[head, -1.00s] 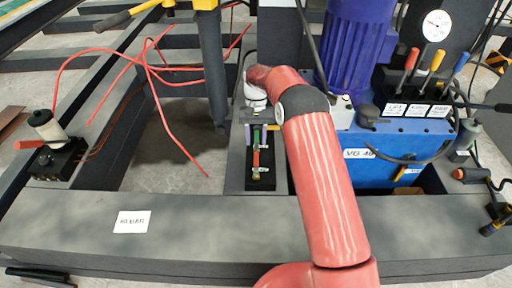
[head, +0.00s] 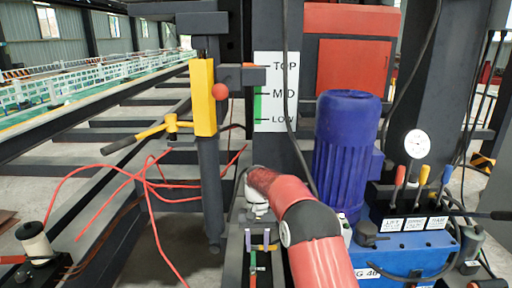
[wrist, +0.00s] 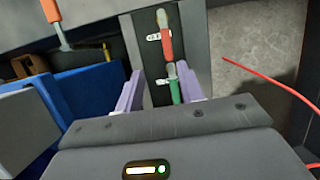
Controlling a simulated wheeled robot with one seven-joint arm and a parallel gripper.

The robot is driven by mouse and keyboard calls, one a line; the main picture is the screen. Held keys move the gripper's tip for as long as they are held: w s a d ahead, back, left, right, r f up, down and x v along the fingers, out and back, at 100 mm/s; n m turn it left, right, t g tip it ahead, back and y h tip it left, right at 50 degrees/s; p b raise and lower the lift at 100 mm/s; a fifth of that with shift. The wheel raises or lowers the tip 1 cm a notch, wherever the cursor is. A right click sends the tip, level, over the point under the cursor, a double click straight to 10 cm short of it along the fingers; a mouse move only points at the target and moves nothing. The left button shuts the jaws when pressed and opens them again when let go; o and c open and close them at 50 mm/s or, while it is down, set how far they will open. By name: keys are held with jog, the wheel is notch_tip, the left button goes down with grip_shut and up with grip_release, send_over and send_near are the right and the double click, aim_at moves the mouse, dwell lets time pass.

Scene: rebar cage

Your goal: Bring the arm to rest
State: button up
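My red arm (head: 322,262) reaches forward from the bottom of the head view. My gripper (head: 258,242) points down over a dark beam, with its two purple fingers apart. In the wrist view my gripper (wrist: 162,88) is open, and nothing is clasped between the fingers. Beneath it is a black tray (wrist: 146,24) holding a red-handled tool (wrist: 165,38) and a green-handled tool (wrist: 174,86). The green-handled tool shows between the fingers in the wrist view, but I cannot tell the height gap. In the head view my arm partly hides the tray.
A blue hydraulic unit (head: 420,250) with a purple motor (head: 345,150), coloured levers and a gauge (head: 417,143) stands close on the right. A yellow clamp (head: 204,98) on a post and a TOP/MID/LOW board (head: 275,92) stand ahead. Red cords (head: 150,190) trail at left.

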jog(key=s+d+r+t, duration=0.3)
jog(key=s+d+r, duration=0.2)
jog(key=s+r, duration=0.35)
jog(key=s+d+r+t, duration=0.2)
jog(key=s+d+r, duration=0.4)
jog(key=r, duration=0.4)
jog(key=s+d+f+t, duration=0.1)
jog(key=s+d+t, duration=0.1)
jog(key=s, duration=0.8)
jog(key=s+d+f+t, duration=0.1)
jog(key=s+d+t, duration=0.1)
jog(key=s, duration=0.8)
jog(key=shift+f, duration=0.2)
jog(key=shift+s+d, duration=0.1)
jog(key=shift+s, duration=0.05)
